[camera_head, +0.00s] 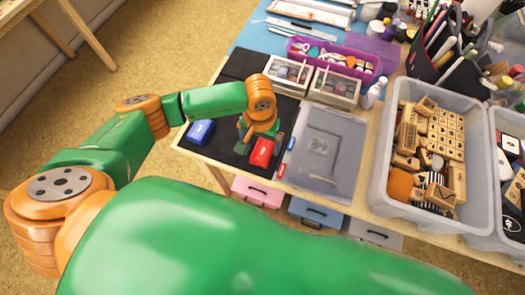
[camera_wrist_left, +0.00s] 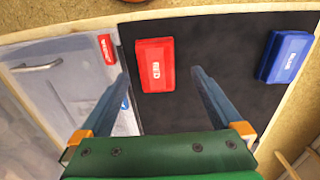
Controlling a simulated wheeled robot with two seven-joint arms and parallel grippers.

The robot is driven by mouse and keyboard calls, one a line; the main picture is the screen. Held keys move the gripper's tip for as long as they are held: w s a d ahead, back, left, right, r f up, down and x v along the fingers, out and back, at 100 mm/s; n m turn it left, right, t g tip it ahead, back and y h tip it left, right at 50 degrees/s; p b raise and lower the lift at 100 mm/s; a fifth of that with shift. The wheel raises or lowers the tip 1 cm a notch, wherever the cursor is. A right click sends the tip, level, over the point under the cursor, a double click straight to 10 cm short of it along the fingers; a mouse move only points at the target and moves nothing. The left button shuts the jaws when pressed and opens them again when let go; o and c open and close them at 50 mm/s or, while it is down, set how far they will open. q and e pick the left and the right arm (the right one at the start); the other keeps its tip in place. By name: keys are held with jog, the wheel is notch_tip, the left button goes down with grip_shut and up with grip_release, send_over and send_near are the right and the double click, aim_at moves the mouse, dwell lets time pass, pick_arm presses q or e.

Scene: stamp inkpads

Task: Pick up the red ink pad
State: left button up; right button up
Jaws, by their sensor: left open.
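The red ink pad (camera_head: 262,152) lies on the black mat (camera_head: 222,148) near the table's front edge. My left gripper (camera_head: 260,138) is directly over or beside the pad, pointing down. In the left wrist view the left gripper (camera_wrist_left: 160,75) is open, its two fingers apart and nothing held between them. A blue ink pad (camera_head: 200,131) lies on the mat to the left; it also shows in the left wrist view (camera_wrist_left: 285,56). My right gripper is not visible.
A clear lidded case (camera_head: 326,150) lies right of the mat, with small red and blue items by its edge. A bin of wooden stamps (camera_head: 392,150) stands further right. Small boxes (camera_head: 335,87) and a purple tray (camera_head: 372,68) stand behind. The mat's left part is mostly clear.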

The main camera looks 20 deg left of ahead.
aim_at(263, 151)
pick_arm(q)
jog(key=f, duration=0.4)
jog(key=shift+w+d, duration=0.2)
jog(key=shift+d, duration=0.05)
jog(key=c, duration=1.4)
jog(key=shift+r, duration=0.1)
